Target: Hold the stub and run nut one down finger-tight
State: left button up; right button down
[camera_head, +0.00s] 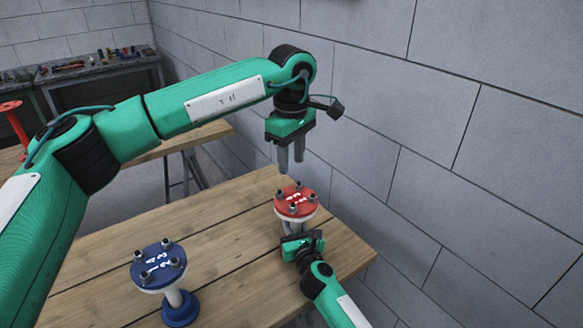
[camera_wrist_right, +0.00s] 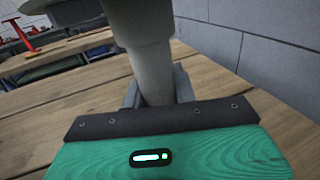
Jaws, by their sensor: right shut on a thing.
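The red flange (camera_head: 295,203) has white numbers and several dark studs or nuts around its rim. It sits on a pale stub near the table's right corner. My right gripper (camera_head: 301,237) is shut on the stub below the flange. In the right wrist view the grey stub (camera_wrist_right: 150,60) stands upright between the fingers. My left gripper (camera_head: 291,158) hangs above the flange, pointing down, its two fingers apart and empty. It is clear of the flange. Which nut is number one is too small to tell for sure.
A blue flange (camera_head: 158,266) with several studs stands on the wooden table (camera_head: 222,237) at the front left. A grey block wall (camera_head: 450,130) runs close along the right. A tool bench (camera_head: 90,65) and a red part (camera_head: 12,118) lie at the back left.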

jog(key=c, duration=1)
grip_release()
jog(key=shift+c, duration=0.2)
